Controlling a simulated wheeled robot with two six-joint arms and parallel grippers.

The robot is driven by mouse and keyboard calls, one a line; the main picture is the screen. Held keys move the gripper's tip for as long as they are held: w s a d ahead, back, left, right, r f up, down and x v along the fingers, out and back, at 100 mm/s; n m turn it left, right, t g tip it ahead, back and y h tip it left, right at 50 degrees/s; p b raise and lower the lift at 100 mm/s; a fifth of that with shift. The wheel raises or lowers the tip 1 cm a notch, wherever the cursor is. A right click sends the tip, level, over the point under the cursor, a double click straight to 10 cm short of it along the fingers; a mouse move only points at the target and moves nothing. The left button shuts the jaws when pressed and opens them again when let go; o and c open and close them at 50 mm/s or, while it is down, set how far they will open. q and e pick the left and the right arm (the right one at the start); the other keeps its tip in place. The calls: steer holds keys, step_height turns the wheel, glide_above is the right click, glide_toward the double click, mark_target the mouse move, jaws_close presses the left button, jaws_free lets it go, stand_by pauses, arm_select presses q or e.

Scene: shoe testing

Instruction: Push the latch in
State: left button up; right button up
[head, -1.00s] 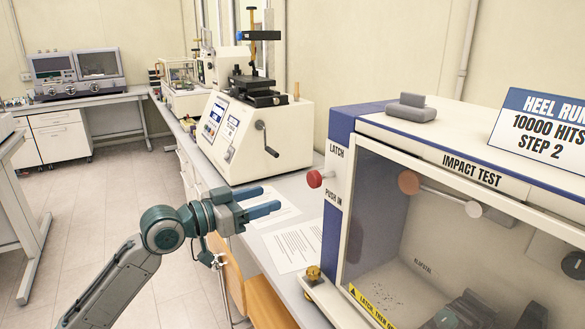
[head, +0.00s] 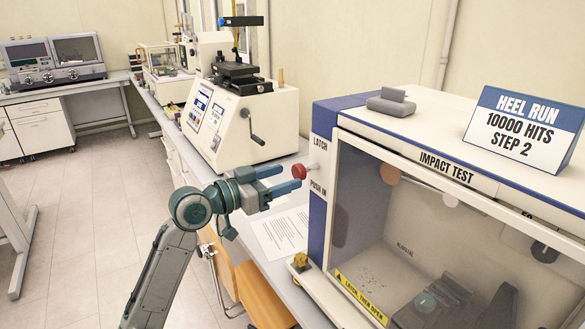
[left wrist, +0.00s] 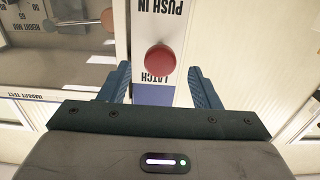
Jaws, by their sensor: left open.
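The latch is a red round knob (head: 299,171) on a short stem. It sticks out from the front post of the impact test machine (head: 345,110), between the words LATCH and PUSH IN. My left gripper (head: 285,179) is open, with its blue fingers pointing at the knob from the left. In the left wrist view the red knob (left wrist: 160,60) lies centred ahead of and between the two fingertips (left wrist: 160,72). Nothing is held. Whether a finger touches the knob cannot be told. My right gripper is not in view.
A yellow knob (head: 299,262) sits at the machine's lower front corner. Printed sheets (head: 282,232) lie on the bench below my gripper. A white crank machine (head: 240,125) stands behind. A sign (head: 524,130) and a grey block (head: 391,104) rest on top of the machine.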

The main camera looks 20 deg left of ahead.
mark_target(295, 173)
arm_select(q)
steer(key=shift+p+x, duration=0.6)
steer(key=shift+x, duration=1.1)
